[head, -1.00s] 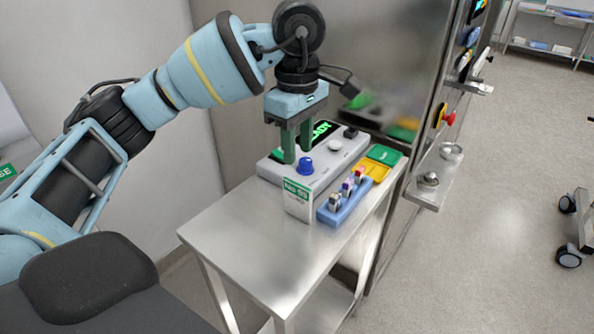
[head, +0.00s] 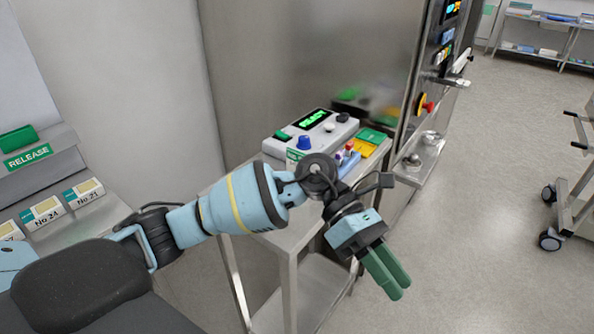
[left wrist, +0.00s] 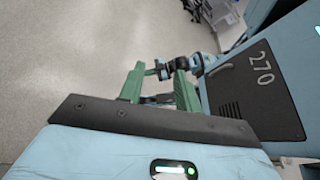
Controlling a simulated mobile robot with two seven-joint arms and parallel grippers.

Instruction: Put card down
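A white card with a green top (head: 294,155) shows partly at the near edge of the grey console on the steel table. My left arm hides its lower part. My left gripper (head: 397,287) hangs in front of the table, to the right of its front edge, pointing down and right. It is apart from the card. In the left wrist view its two green fingers (left wrist: 160,88) are apart, with no card between them. Blue and black arm parts show behind the fingers.
The console (head: 312,132) reads READY and has a blue knob (head: 304,142). A blue rack (head: 348,164) and green and yellow trays (head: 370,140) stand beside it. At left is a shelf with a RELEASE sign (head: 27,156) and numbered cards (head: 45,211). Floor at right is clear up to a wheeled cart (head: 572,215).

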